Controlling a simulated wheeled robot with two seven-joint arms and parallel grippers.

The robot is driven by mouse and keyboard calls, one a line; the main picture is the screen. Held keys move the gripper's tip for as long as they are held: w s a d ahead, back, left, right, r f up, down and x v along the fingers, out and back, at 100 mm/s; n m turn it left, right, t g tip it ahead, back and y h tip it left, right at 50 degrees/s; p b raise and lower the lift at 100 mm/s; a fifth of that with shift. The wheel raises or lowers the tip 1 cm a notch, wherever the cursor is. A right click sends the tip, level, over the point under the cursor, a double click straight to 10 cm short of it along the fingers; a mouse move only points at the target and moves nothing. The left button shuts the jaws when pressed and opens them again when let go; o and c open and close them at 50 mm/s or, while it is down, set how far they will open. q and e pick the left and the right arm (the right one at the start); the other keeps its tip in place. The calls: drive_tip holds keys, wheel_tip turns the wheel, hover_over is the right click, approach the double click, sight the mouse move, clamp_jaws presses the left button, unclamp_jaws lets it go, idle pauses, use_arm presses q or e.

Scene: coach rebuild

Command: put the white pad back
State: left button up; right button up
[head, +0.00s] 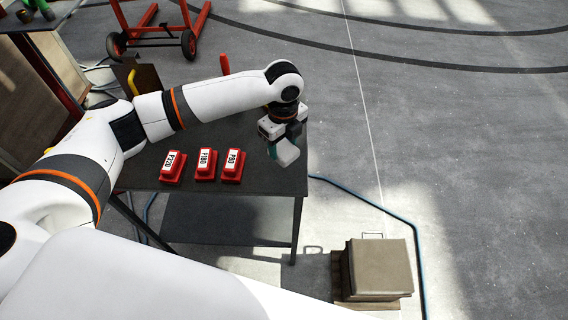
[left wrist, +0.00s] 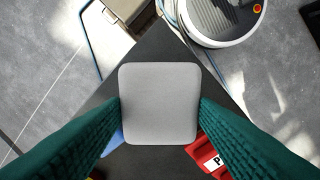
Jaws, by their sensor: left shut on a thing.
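My left gripper (head: 280,147) is over the right side of the dark table. Its green fingers are shut on the white pad (left wrist: 158,103), which looks light grey and square with rounded corners in the left wrist view. The pad also shows as a pale block (head: 288,154) at the fingertips in the head view. I cannot tell whether the pad touches the tabletop. My right gripper is in neither view.
Red blocks labelled P320 (head: 173,167), P180 (head: 206,165) and P80 (head: 233,166) stand in a row on the dark table (head: 258,213). A blue thing (left wrist: 113,143) shows partly beside the pad. A brown box (head: 379,267) stands on the floor at right, near a blue hose (head: 372,205).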

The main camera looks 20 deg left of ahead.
sight(284, 148)
use_arm(q)
wheel_tip(284, 148, down, 4)
drive_tip(key=shift+d+f, duration=0.1)
drive_tip(key=shift+f+p, duration=0.3)
drive_tip(key=shift+f, duration=0.3)
wheel_tip(284, 148, down, 3)
drive_tip(key=shift+r, duration=0.2)
drive_tip(key=o, duration=0.9)
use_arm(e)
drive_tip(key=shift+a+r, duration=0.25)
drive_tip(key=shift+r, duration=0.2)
use_arm(q)
drive_tip(key=shift+r, duration=0.15)
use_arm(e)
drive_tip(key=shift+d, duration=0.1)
use_arm(q)
drive_tip(key=shift+r, duration=0.3)
wheel_tip(284, 148, up, 11)
drive_tip(key=shift+r+b, duration=0.1)
drive_tip(key=shift+b, duration=0.65)
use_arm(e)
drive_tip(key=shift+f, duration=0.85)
